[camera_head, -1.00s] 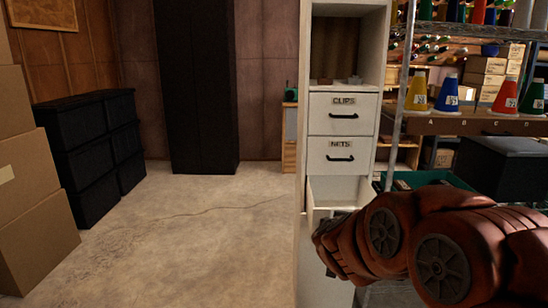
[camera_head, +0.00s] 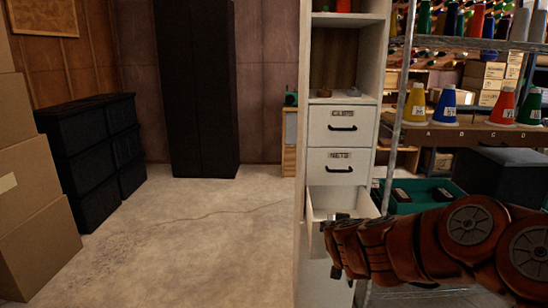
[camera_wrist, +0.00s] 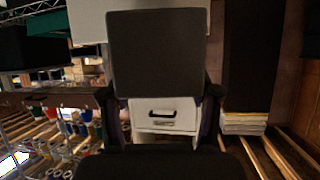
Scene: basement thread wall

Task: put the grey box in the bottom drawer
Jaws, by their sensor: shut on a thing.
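The grey box (camera_wrist: 155,52) fills the upper middle of the wrist view as a dark flat face. My gripper (camera_wrist: 160,92) is shut on it, with a dark finger at each side. The bottom drawer (camera_head: 328,200) stands pulled out under the NETS drawer (camera_head: 339,168) in the white cabinet. My red arm reaches across its front right corner, and my gripper is mostly hidden in the head view. I cannot tell whether the box is above the drawer or inside it. The wrist view appears upside down, with a closed drawer front (camera_wrist: 165,113) beyond the box.
The CLIPS drawer (camera_head: 342,126) is shut. A metal shelf with coloured thread cones (camera_head: 415,104) stands to the right, with a green crate (camera_head: 435,192) low on it. Black bins (camera_head: 90,145) and cardboard boxes (camera_head: 25,195) stand left. The middle floor is clear.

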